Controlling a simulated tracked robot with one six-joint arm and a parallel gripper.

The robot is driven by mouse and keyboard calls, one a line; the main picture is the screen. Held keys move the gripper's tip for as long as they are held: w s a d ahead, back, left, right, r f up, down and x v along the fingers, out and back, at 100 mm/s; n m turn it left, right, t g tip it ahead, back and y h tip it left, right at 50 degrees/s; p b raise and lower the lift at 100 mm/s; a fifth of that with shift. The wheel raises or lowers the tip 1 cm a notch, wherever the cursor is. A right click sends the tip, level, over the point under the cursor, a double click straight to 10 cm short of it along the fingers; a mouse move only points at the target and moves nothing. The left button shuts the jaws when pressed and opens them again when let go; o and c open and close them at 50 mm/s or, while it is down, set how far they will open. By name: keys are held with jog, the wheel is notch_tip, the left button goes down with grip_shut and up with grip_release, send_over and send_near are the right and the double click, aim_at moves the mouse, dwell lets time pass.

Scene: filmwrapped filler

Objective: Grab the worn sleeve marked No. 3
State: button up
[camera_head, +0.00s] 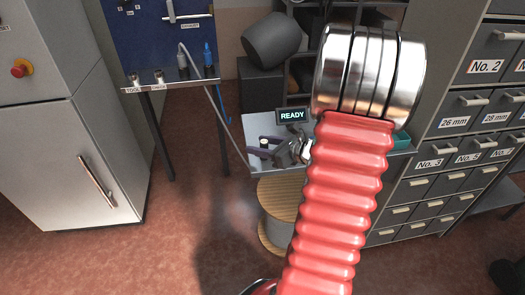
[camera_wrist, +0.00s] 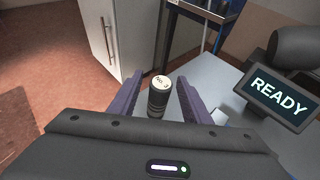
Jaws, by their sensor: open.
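The sleeve marked No. 3 (camera_wrist: 157,98) is a dark upright cylinder with a pale top bearing the label. It stands on a light grey tabletop (camera_wrist: 215,72). In the wrist view my gripper (camera_wrist: 160,78) is open, with one purple finger on each side of the sleeve and a visible gap on both sides. In the head view my red ribbed arm covers much of the middle, and the gripper area over the table is small and partly hidden.
A display reading READY (camera_wrist: 281,97) stands on the tabletop to the right of the gripper. A dark rounded object (camera_wrist: 297,48) is behind it. A grey cabinet (camera_head: 70,130) stands at left, and drawers (camera_head: 430,180), one labelled No. 3, stand at right. The reddish floor is open at front left.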

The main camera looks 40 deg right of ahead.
jog(key=shift+x, duration=1.25)
jog(key=shift+c, duration=0.5)
grip_shut()
